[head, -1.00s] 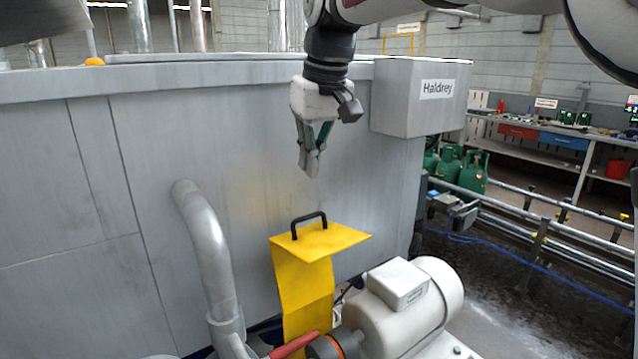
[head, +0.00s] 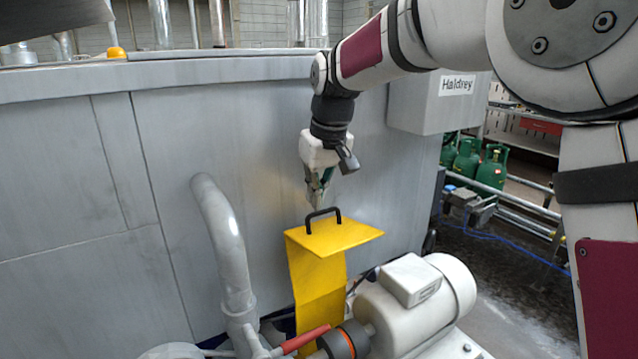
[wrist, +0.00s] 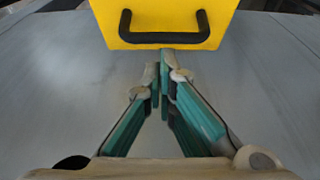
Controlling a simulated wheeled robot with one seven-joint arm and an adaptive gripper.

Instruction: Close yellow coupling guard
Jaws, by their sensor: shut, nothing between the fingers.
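The yellow coupling guard (head: 318,290) stands raised beside the motor, with its flat top flap (head: 345,237) sticking out to the right. A black handle (head: 322,219) rises from the flap; it also shows in the wrist view (wrist: 165,28), ahead of the fingertips. My gripper (head: 317,203) points down just above and slightly left of the handle in the head view, apparently behind it. In the wrist view my gripper (wrist: 164,62) has its fingertips together, with nothing between them, close to the flap's near edge. I cannot tell whether they touch it.
A white motor (head: 420,295) and a dark coupling with an orange ring (head: 346,342) sit below the guard. A red lever (head: 305,339) lies beside it. A grey pipe (head: 225,245) rises at left, before a grey tank wall (head: 160,150). Green gas cylinders (head: 490,170) stand at right.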

